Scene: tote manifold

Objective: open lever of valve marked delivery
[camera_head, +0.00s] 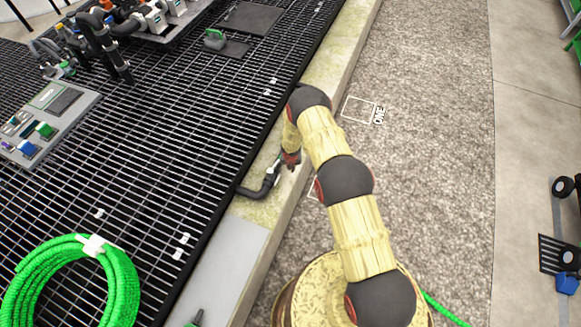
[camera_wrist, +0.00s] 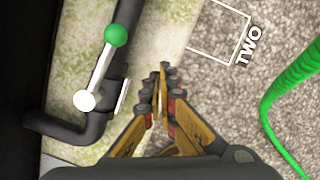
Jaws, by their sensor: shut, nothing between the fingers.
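A valve with a pale lever (camera_wrist: 100,68) sits on a dark bent pipe (camera_wrist: 92,138) in the wrist view. The lever runs from a white round hub (camera_wrist: 84,99) up to a green ball knob (camera_wrist: 116,35), slanting roughly along the pipe. A small pale plate (camera_wrist: 122,97) beside the pipe is seen nearly edge-on and any marking cannot be read. My gripper (camera_wrist: 163,68) is shut and empty, to the right of the lever and apart from it in this view. In the head view, my gripper (camera_head: 290,159) is over the kerb close to the bent pipe (camera_head: 262,189), partly hiding the valve.
A mossy concrete kerb (camera_head: 335,45) runs beside dark grating (camera_head: 130,150). A green hose coil (camera_head: 122,285) lies at lower left. A panel with coloured parts (camera_head: 75,103) stands at left. Gravel (camera_head: 430,150) right of the kerb is mostly clear; a green hose (camera_wrist: 268,105) crosses it.

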